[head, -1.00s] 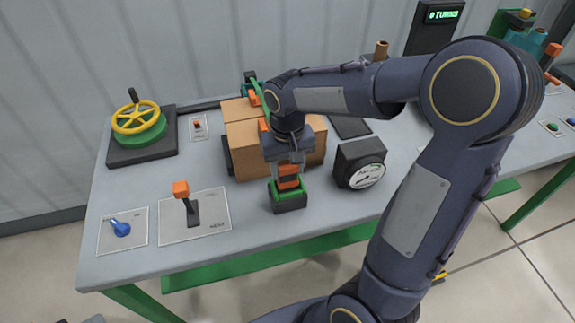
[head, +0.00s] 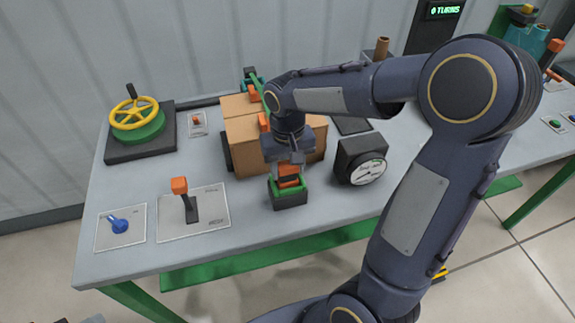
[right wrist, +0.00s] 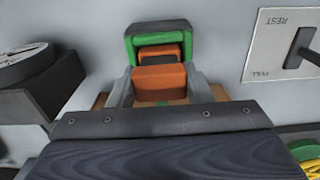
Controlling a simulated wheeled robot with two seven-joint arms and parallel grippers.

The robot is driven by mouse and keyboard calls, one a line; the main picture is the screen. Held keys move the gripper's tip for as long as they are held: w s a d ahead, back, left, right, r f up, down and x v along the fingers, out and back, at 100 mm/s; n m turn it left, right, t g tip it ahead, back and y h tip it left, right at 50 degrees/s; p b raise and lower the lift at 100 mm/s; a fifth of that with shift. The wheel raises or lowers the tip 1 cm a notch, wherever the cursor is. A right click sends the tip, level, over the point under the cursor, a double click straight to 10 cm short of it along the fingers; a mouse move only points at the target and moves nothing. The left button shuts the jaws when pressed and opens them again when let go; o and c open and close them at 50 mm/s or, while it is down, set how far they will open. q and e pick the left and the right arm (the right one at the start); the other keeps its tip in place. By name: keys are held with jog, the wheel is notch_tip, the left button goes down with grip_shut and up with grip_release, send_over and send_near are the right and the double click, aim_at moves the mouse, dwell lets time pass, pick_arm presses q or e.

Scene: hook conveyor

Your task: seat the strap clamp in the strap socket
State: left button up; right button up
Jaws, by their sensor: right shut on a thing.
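The strap clamp, an orange block, is between the fingers of my right gripper (head: 290,166). The clamp (head: 288,178) is upright, its lower end within the green rim of the strap socket. The socket (head: 290,200) is a dark block with a green upper rim near the table's front edge. In the right wrist view, my right gripper (right wrist: 159,88) is shut on the orange clamp (right wrist: 158,76), and the green-rimmed socket (right wrist: 132,45) surrounds the clamp's far end. How deep the clamp sits is hidden. My left gripper is not in view.
A cardboard box (head: 243,150) stands close behind the socket. A black gauge (head: 360,162) stands to its right. To the left are an orange-topped lever (head: 181,190), a blue handle (head: 119,226) and a yellow wheel (head: 137,113). The table's front strip is clear.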

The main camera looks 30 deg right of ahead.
aim_at(287, 165)
jog(key=shift+f, duration=0.2)
jog(key=o, duration=1.1)
jog(key=shift+o, duration=0.2)
notch_tip(287, 165, up, 8)
jog(key=shift+f, duration=0.1)
jog(key=s+a+f+t+y, duration=0.1)
jog(key=s+a+t+y, duration=0.1)
jog(key=s, duration=0.6)
jog(key=s+a+f+n+t+y, duration=0.1)
jog(key=s+a+t, duration=0.1)
jog(key=s, duration=0.7)
jog(key=shift+t+y, duration=0.4)
jog(key=shift+t, duration=0.4)
